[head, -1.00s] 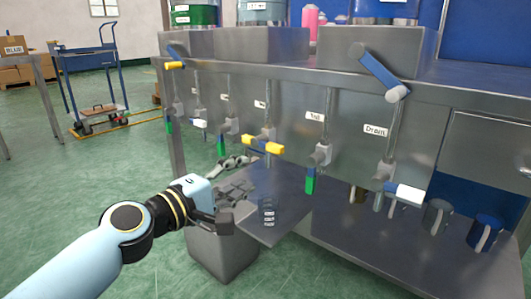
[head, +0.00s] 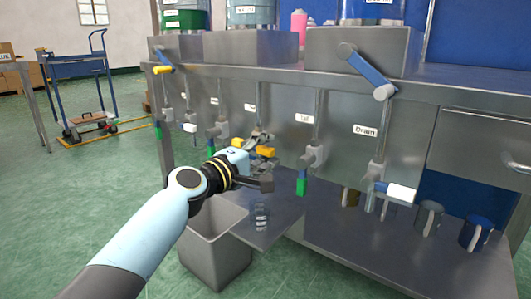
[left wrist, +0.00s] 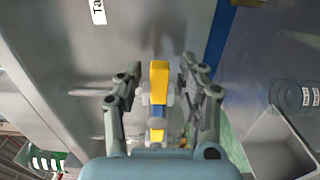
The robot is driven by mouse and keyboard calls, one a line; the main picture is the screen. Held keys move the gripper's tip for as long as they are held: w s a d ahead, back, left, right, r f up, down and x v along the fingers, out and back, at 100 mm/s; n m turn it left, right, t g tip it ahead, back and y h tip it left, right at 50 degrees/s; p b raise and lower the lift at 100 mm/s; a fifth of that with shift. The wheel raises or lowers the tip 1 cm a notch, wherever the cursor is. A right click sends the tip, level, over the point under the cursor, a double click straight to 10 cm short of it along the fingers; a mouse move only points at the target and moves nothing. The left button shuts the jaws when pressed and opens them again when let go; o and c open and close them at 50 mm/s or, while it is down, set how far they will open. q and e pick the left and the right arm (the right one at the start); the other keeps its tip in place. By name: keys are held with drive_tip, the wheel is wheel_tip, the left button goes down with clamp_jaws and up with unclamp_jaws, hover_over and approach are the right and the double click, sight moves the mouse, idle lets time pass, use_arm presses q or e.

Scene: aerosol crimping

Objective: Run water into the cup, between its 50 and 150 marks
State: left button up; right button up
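A clear cup (head: 261,216) with several white mark labels stands on a metal ledge below the row of taps. It seems to show at the right edge of the left wrist view (left wrist: 291,97). Its water level is too small to tell. My left gripper (head: 262,142) is at the tap with the yellow handle (head: 266,152), above the cup. In the left wrist view, its two fingers (left wrist: 157,80) stand open on either side of the yellow handle (left wrist: 159,82), with gaps visible. My right gripper is not in view.
A grey bin (head: 215,250) stands on the floor beside the ledge. Taps with a green handle (head: 301,186) and a white handle (head: 402,192) are to the right. Dark blue mugs (head: 476,232) stand on the lower shelf. A blue trolley (head: 85,95) is far left.

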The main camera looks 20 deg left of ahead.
use_arm(q)
clamp_jaws()
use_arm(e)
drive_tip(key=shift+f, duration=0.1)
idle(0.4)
use_arm(q)
drive_tip(key=shift+f, duration=0.2)
drive_tip(key=m+b, duration=0.1)
drive_tip(key=f+m+b, duration=0.1)
drive_tip(key=m+b, duration=0.1)
drive_tip(key=f+m+b, duration=0.1)
drive_tip(key=m, duration=0.1)
drive_tip(key=shift+a+b, duration=0.25)
drive_tip(key=shift+b, duration=0.1)
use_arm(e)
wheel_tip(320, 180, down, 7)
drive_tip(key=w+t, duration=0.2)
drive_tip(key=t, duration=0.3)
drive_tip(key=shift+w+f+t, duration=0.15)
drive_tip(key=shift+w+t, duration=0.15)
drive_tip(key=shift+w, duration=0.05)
